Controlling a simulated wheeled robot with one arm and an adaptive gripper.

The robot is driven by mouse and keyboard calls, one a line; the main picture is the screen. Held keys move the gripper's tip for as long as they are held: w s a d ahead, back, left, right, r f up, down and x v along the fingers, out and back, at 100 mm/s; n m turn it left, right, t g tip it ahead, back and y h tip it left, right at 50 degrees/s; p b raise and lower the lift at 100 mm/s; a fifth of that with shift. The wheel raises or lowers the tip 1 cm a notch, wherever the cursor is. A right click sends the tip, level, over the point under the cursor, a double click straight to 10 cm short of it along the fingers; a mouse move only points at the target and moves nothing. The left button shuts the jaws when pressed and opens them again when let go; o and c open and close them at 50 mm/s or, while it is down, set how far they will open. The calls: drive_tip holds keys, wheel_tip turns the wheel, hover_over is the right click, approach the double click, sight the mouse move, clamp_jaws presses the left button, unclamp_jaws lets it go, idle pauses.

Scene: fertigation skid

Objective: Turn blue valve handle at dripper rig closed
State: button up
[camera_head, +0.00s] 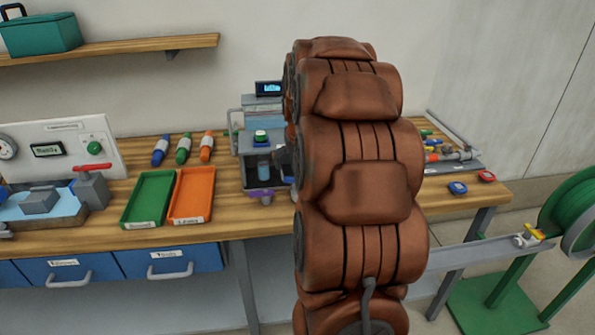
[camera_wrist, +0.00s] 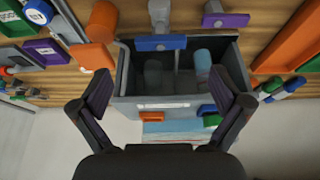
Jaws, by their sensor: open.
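A blue valve handle (camera_wrist: 160,43) lies crosswise on a grey valve body in the upper middle of the wrist view. It is at the edge of a grey open-fronted rig (camera_wrist: 125,83) that holds two cylindrical vessels. My gripper (camera_wrist: 160,86) is open, one finger on each side of the rig in the picture, and nothing is between the fingers. The handle appears beyond the fingertips, apart from them. In the head view the rig (camera_head: 247,172) stands on the bench, partly behind my arm.
A purple handle (camera_wrist: 226,20) and an orange one (camera_wrist: 92,56) flank the blue handle. Green (camera_head: 149,197) and orange (camera_head: 191,194) trays lie left of the rig on the bench. A green hose reel (camera_head: 570,215) stands at the right. My arm fills the centre.

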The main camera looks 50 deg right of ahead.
drive_tip(key=v, duration=0.5)
drive_tip(key=shift+s+a+r, duration=0.1)
drive_tip(key=shift+s+r, duration=0.05)
drive_tip(key=shift+r, duration=0.15)
